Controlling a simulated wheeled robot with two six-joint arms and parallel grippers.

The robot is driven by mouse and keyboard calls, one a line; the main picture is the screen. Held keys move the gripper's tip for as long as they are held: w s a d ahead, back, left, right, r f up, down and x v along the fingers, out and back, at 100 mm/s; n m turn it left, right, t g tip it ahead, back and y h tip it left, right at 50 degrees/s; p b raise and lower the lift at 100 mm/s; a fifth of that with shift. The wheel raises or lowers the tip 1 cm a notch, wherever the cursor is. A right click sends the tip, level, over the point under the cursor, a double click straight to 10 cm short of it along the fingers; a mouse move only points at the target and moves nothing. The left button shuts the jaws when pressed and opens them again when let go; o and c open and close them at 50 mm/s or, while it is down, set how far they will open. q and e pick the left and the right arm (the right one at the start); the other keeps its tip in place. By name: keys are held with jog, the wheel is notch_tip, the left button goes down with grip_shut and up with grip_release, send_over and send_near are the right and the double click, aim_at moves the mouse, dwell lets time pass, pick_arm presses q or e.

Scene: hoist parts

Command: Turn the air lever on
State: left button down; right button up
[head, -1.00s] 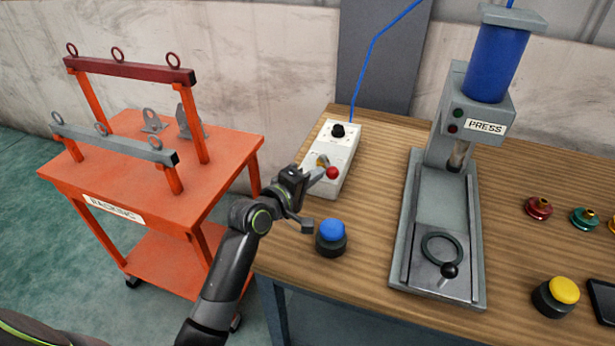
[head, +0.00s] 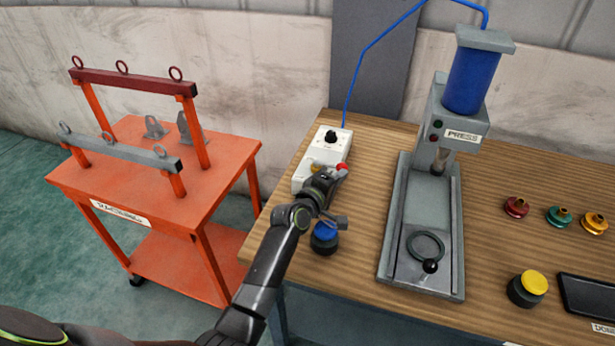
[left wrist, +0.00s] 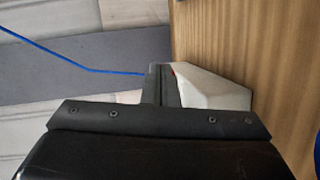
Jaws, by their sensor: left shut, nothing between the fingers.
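The air box is a white control box (head: 330,147) with a black dial, near the table's left edge in the head view. Its air lever has a brass pivot and a red knob (head: 343,167), which shows to the right of the pivot. My left gripper (head: 338,174) is shut and empty, right at the knob; I cannot tell whether it touches. It partly hides the lever and the box's front. In the left wrist view the shut fingers (left wrist: 161,84) are in front of the white box (left wrist: 218,93), with a speck of red beside them. My right gripper is out of view.
A blue-topped button (head: 325,231) is just below my left gripper. The press (head: 422,220) stands to the right, with a blue hose running behind. A yellow button (head: 533,283) and several coloured fittings are further right. An orange cart (head: 140,190) stands left.

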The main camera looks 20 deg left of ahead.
pick_arm(q)
jog(key=shift+w+d, duration=0.35)
jog(key=shift+w, duration=0.25)
dwell(0.3)
